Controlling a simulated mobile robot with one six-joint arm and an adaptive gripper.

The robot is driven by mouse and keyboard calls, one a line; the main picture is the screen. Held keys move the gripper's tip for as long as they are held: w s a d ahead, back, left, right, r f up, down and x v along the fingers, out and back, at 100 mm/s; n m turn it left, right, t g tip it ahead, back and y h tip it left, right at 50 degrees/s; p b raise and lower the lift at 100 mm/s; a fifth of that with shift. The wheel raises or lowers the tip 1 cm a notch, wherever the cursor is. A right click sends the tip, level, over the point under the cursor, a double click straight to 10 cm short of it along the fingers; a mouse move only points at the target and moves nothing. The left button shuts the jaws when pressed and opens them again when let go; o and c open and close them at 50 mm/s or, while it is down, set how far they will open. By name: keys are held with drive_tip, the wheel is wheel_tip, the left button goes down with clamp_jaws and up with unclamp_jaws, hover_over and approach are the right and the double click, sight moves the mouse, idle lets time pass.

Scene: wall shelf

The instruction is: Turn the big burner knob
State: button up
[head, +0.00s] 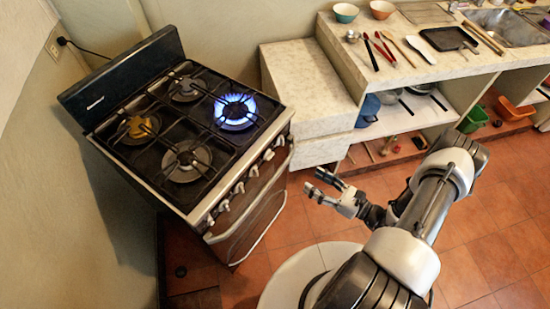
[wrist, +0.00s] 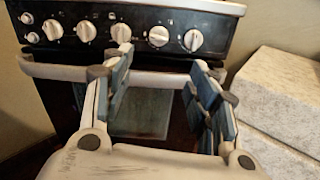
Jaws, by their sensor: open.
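The stove (head: 160,200) stands at the left with a row of pale round knobs along its front panel. In the wrist view the row spans the top, with knobs in the middle (wrist: 159,36) and at the right end (wrist: 193,40). I cannot tell which one is the big burner knob. The front right burner (head: 235,112) is lit with a blue flame; the front left burner (head: 187,161) shows no flame. My gripper (head: 317,184) is open and empty, in front of the stove and apart from the knobs. Its fingers also show in the wrist view (wrist: 160,70).
An oven handle (wrist: 160,79) runs below the knobs. A stone-topped block (head: 308,90) and a counter (head: 410,65) with utensils and a sink stand right of the stove. The tiled floor (head: 285,215) around my gripper is clear.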

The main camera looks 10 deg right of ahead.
sight(272, 157)
drive_tip(key=b+x, duration=0.2)
drive_tip(key=x, duration=1.4)
drive_tip(key=shift+a, duration=0.15)
drive_tip(key=shift+c, duration=0.4)
drive_tip(key=c, duration=1)
